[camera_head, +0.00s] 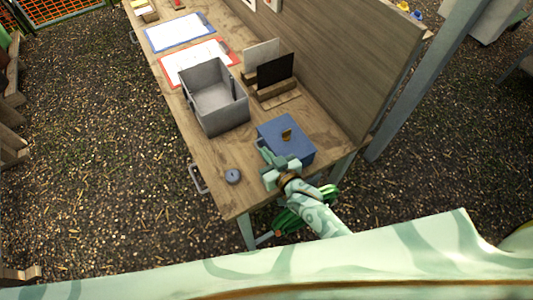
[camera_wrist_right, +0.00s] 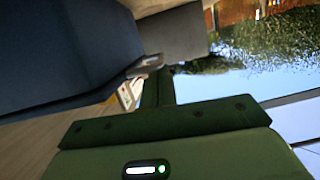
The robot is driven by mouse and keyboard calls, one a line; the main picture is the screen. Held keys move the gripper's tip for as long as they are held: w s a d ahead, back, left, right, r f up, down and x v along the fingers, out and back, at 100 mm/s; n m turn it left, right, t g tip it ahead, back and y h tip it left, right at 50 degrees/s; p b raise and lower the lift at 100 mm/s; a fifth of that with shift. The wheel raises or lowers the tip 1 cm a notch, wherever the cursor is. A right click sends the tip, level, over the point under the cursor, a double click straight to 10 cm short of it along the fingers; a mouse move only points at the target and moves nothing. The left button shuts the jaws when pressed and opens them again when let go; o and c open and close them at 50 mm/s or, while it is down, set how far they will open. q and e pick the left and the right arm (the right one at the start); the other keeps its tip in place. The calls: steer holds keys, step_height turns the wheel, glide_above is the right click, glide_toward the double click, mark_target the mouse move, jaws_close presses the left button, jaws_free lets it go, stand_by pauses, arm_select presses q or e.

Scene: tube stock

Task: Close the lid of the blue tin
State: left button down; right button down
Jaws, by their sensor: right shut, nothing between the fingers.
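The blue tin (camera_head: 292,148) stands near the front right end of the wooden table. Its top shows as a flat blue face with a small brown-gold piece on it, and the lid looks down from here; any narrow gap at the rim is too small to tell. My right gripper (camera_head: 266,156) is shut and empty at the tin's front left side, close to it; I cannot tell whether they touch. In the right wrist view the tin (camera_wrist_right: 62,48) fills the upper left, beside the fingers (camera_wrist_right: 152,75). My left gripper is not in view.
An open grey box (camera_head: 228,112) stands behind and left of the tin. A wooden holder with dark and pale panels (camera_head: 276,75) is at the back. A small round blue-grey object (camera_head: 233,176) lies near the front edge. Clipboards (camera_head: 200,62) lie farther along. A wooden partition (camera_head: 340,50) borders the back.

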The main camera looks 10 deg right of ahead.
steer(key=s+d+r+p, duration=0.5)
steer(key=s+r, duration=0.1)
steer(key=s, duration=0.3)
steer(key=s+d+f+g+h+b, duration=0.25)
steer(key=s+f, duration=0.25)
steer(key=f, duration=0.6)
steer(key=s+d+f+g+h+b, duration=0.15)
steer(key=s+d+f+g, duration=0.35)
steer(key=f, duration=0.6)
steer(key=s+d+f+g+b, duration=0.2)
steer(key=s+f+b, duration=0.5)
steer(key=s+f, duration=0.5)
steer(key=s+d+f+g+h+b, duration=0.1)
steer(key=s+d+f+g+b, duration=0.2)
steer(key=s+f+b, duration=0.4)
steer(key=s+f+g, duration=0.1)
steer(key=s+f, duration=0.4)
